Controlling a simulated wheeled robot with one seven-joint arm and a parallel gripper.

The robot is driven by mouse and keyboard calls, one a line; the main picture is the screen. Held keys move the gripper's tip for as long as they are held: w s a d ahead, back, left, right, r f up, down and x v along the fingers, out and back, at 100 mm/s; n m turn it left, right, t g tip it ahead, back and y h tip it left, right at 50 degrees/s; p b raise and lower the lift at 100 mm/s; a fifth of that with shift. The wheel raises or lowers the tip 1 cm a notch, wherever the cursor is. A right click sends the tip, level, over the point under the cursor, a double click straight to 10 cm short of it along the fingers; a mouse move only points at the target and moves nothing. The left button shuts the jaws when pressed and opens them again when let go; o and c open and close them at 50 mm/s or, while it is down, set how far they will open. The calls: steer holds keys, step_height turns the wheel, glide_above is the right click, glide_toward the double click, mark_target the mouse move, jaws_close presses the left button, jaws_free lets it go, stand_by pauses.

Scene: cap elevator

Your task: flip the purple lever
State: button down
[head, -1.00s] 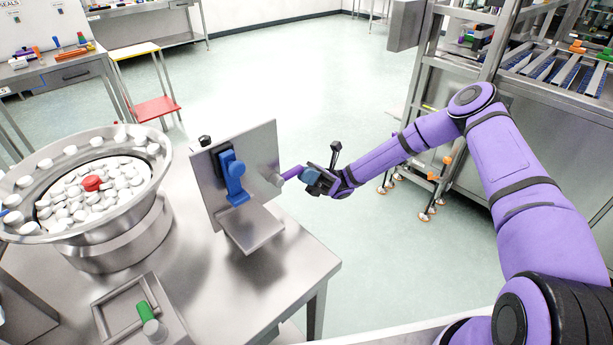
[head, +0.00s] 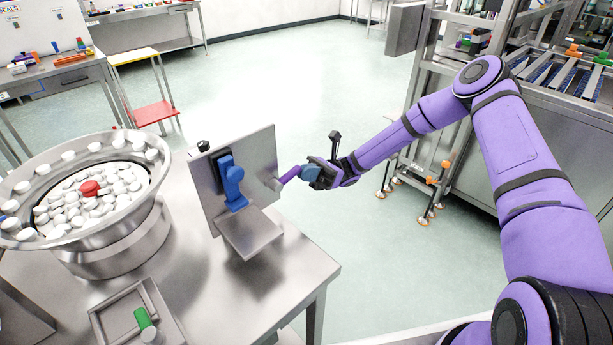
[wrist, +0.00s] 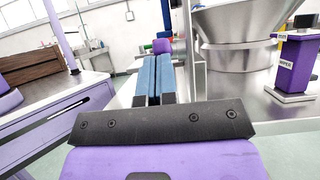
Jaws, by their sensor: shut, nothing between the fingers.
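The purple lever (head: 290,174) sticks out to the right and slightly up from a round metal pivot on the right side of an upright metal plate (head: 262,155). My gripper (head: 305,173) is at the lever's outer end, with its blue fingers shut and empty. I cannot tell if they touch the lever. In the wrist view the shut blue fingers (wrist: 153,80) point away from the camera, and a small purple end, likely the lever (wrist: 162,46), shows just beyond their tips.
A blue lever (head: 232,182) is on the plate's front face. A metal bowl of white caps (head: 160,170) stands at left. A tray with a green-handled part (head: 142,317) is at the table's front. Open floor (head: 370,250) lies right of the table.

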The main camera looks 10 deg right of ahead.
step_height(320, 180, up, 3)
steer(key=t+h, duration=0.2)
steer(key=h, duration=0.1)
step_height(320, 180, up, 5)
steer(key=t+h, duration=0.4)
steer(key=h, duration=0.3)
glide_above(290, 173)
steer(key=d, duration=0.1)
steer(key=shift+w+d+r, duration=0.1)
steer(key=shift+w+r, duration=0.1)
steer(key=shift+w, duration=0.2)
steer(key=shift+s+a+r+t+h, duration=0.35)
steer(key=shift+a+t+h, duration=0.15)
steer(key=shift+t+h, duration=0.15)
steer(key=shift+s+a+r+t+h, duration=0.3)
steer(key=shift+a+t+h, duration=0.15)
steer(key=shift+t+h, duration=0.2)
steer(key=shift+d, duration=0.1)
steer(key=shift+w+d, duration=0.25)
steer(key=w+d+f+v, duration=0.1)
steer(key=f+v, duration=0.1)
steer(key=v, duration=1)
steer(key=shift+w+d, duration=0.15)
steer(key=shift+d, duration=0.25)
